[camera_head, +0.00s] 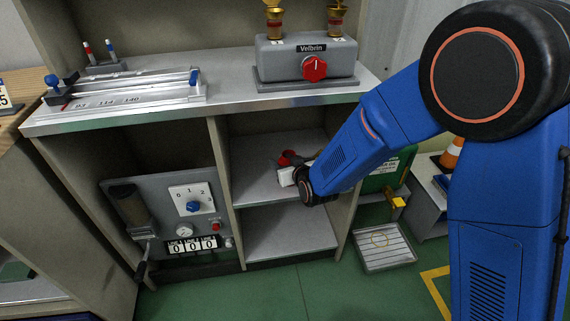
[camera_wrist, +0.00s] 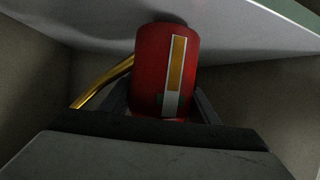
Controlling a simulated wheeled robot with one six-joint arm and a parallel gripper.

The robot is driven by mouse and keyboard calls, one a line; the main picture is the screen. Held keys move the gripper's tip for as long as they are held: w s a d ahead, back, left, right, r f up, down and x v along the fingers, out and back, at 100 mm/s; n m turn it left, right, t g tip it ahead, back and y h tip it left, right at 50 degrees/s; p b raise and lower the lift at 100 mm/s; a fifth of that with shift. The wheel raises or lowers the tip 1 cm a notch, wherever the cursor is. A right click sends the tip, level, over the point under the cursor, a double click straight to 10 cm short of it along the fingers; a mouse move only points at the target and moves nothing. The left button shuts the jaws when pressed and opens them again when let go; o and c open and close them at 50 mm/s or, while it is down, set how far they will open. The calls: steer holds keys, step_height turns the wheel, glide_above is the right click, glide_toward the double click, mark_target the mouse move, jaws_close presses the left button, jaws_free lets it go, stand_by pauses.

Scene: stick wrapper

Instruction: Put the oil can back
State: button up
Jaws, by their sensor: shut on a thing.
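The red oil can (camera_wrist: 152,70) is between the two fingers of my gripper (camera_wrist: 158,108) in the wrist view. It has a white and yellow label and a thin gold spout (camera_wrist: 102,82) reaching out to the left. My gripper is shut on it. In the head view my gripper (camera_head: 287,172) reaches into the right-hand shelf opening under the bench, just above the middle shelf (camera_head: 255,187). A small red part of the can (camera_head: 289,157) shows there; my arm and gripper hide the rest. I cannot tell whether the can touches the shelf.
The lower shelf (camera_head: 290,245) is bare. The cabinet's divider (camera_head: 222,180) stands left of my gripper. The benchtop (camera_head: 230,85) above holds a grey unit with a red knob (camera_head: 314,68) and a metal slide device (camera_head: 125,92). A green box (camera_head: 388,172) stands right of the cabinet.

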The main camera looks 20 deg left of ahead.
steer(key=shift+f, duration=0.5)
steer(key=o, duration=1.3)
steer(key=shift+f, duration=0.1)
steer(key=shift+s+d+r, duration=0.25)
steer(key=v, duration=1.1)
steer(key=shift+s+d, duration=0.1)
steer(key=shift+s, duration=0.05)
